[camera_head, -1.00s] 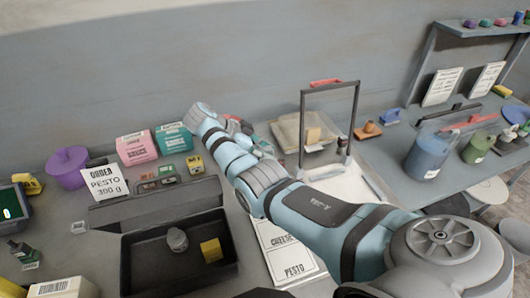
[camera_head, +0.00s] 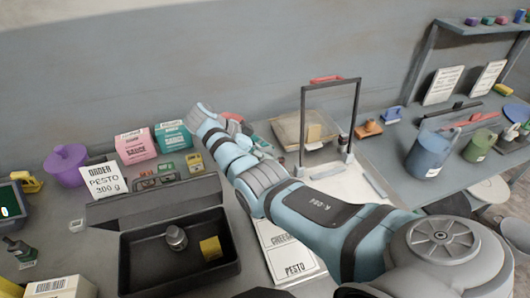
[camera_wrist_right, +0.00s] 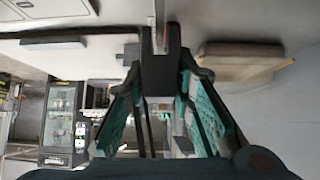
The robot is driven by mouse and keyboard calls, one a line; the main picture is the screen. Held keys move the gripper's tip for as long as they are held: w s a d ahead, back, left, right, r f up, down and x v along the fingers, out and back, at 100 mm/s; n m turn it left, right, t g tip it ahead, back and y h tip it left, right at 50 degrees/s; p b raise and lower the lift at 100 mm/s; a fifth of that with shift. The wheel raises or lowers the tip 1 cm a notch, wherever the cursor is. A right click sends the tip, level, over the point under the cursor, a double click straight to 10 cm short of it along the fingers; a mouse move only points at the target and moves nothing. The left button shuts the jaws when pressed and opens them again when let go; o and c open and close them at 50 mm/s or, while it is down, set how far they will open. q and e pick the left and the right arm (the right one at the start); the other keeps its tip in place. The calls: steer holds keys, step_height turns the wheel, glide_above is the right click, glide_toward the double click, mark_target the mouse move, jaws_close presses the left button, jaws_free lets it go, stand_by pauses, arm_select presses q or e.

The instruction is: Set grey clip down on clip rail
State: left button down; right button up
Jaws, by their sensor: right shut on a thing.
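My right gripper (camera_wrist_right: 160,90) has teal-padded fingers closed on the grey clip (camera_wrist_right: 160,70), which shows as a dark grey block at the fingertips in the right wrist view. A thin upright strip touches or passes behind its top; I cannot tell which. In the head view my right arm reaches in from the lower right and largely hides this gripper (camera_head: 261,144) over the back of the counter. The clip is hidden there. I cannot pick out the clip rail with certainty in either view. My left gripper is not in view.
A black tray (camera_head: 135,277) holds a grey weight (camera_head: 175,237) and a yellow block (camera_head: 210,248). Pink (camera_head: 136,146) and teal (camera_head: 173,139) boxes and an order card (camera_head: 102,181) stand behind it. A dark upright frame (camera_head: 303,125) stands right of the gripper, before a beige tray (camera_head: 286,131).

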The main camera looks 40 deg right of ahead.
steer(key=shift+f+b, duration=1.05)
steer(key=shift+f, duration=0.3)
steer(key=o, duration=1)
steer(key=shift+r, duration=0.1)
